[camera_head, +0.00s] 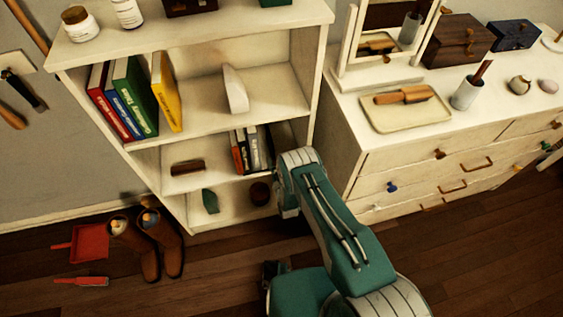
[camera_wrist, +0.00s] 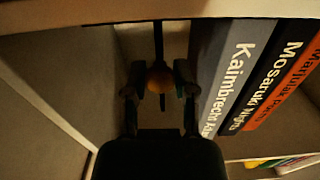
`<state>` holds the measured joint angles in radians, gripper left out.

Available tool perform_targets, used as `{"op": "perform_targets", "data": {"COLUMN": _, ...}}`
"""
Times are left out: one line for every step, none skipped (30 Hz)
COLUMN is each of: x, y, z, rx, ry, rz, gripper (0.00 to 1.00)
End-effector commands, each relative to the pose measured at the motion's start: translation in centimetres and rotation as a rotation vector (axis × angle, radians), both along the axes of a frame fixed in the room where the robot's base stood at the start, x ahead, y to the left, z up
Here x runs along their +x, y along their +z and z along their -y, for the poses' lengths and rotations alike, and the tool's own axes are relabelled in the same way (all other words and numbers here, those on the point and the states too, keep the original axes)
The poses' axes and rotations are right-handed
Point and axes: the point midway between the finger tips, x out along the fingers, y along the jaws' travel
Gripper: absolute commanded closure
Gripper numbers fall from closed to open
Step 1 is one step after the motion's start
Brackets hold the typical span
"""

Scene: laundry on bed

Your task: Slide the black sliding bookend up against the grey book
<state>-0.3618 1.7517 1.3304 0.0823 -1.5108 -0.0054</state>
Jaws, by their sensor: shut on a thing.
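The black sliding bookend (camera_wrist: 158,40) shows edge-on in the wrist view as a thin dark upright plate with a round brown knob (camera_wrist: 160,78). My gripper (camera_wrist: 160,88) is shut on this knob, with one finger on each side. The grey book (camera_wrist: 230,70) stands to the right of the bookend, and a gap of pale shelf shows between them. In the head view the grey book (camera_head: 255,150) stands on the middle shelf, and my arm hides the gripper and the bookend.
A black book (camera_wrist: 268,80) and an orange book (camera_wrist: 288,85) stand beyond the grey one. The shelf's side wall (camera_wrist: 50,80) is on the left in the wrist view. A brown object (camera_head: 187,168) lies on the same shelf. A white dresser (camera_head: 370,160) stands to the right.

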Motion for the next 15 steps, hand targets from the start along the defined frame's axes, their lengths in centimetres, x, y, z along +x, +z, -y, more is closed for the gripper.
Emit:
{"op": "perform_targets", "data": {"x": -0.1, "y": 0.12, "z": -0.81, "rx": 0.001, "ry": 0.005, "rz": 0.002, "gripper": 1.0}}
{"op": "perform_targets", "data": {"x": -0.16, "y": 0.12, "z": -1.04, "rx": 0.001, "ry": 0.004, "rz": 0.002, "gripper": 1.0}}
{"op": "perform_targets", "data": {"x": -0.21, "y": 0.12, "z": -1.2, "rx": 0.001, "ry": 0.003, "rz": 0.003, "gripper": 1.0}}
{"op": "perform_targets", "data": {"x": -0.21, "y": 0.12, "z": -1.22, "rx": 0.001, "ry": 0.002, "rz": 0.003, "gripper": 1.0}}
{"op": "perform_targets", "data": {"x": -0.21, "y": 0.12, "z": -1.2, "rx": 0.001, "ry": 0.001, "rz": 0.003, "gripper": 1.0}}
{"op": "perform_targets", "data": {"x": -0.19, "y": 0.13, "z": -1.16, "rx": 0.001, "ry": 0.001, "rz": 0.003, "gripper": 1.0}}
{"op": "perform_targets", "data": {"x": -0.18, "y": 0.12, "z": -1.16, "rx": 0.001, "ry": 0.001, "rz": 0.003, "gripper": 1.0}}
{"op": "perform_targets", "data": {"x": -0.17, "y": 0.11, "z": -1.15, "rx": 0.001, "ry": 0.001, "rz": 0.002, "gripper": 1.0}}
{"op": "perform_targets", "data": {"x": -0.16, "y": 0.11, "z": -1.14, "rx": 0.001, "ry": 0.001, "rz": 0.003, "gripper": 1.0}}
{"op": "perform_targets", "data": {"x": -0.15, "y": 0.11, "z": -1.14, "rx": 0.001, "ry": 0.001, "rz": 0.002, "gripper": 1.0}}
{"op": "perform_targets", "data": {"x": -0.15, "y": 0.11, "z": -1.13, "rx": 0.002, "ry": 0.0, "rz": 0.002, "gripper": 0.61}}
{"op": "perform_targets", "data": {"x": -0.15, "y": 0.11, "z": -1.12, "rx": 0.002, "ry": 0.0, "rz": 0.002, "gripper": 0.43}}
{"op": "perform_targets", "data": {"x": -0.15, "y": 0.11, "z": -1.12, "rx": 0.002, "ry": 0.0, "rz": 0.002, "gripper": 0.3}}
{"op": "perform_targets", "data": {"x": -0.16, "y": 0.12, "z": -1.11, "rx": 0.002, "ry": 0.0, "rz": 0.002, "gripper": 0.3}}
{"op": "perform_targets", "data": {"x": -0.19, "y": 0.12, "z": -1.09, "rx": 0.002, "ry": 0.0, "rz": 0.002, "gripper": 0.3}}
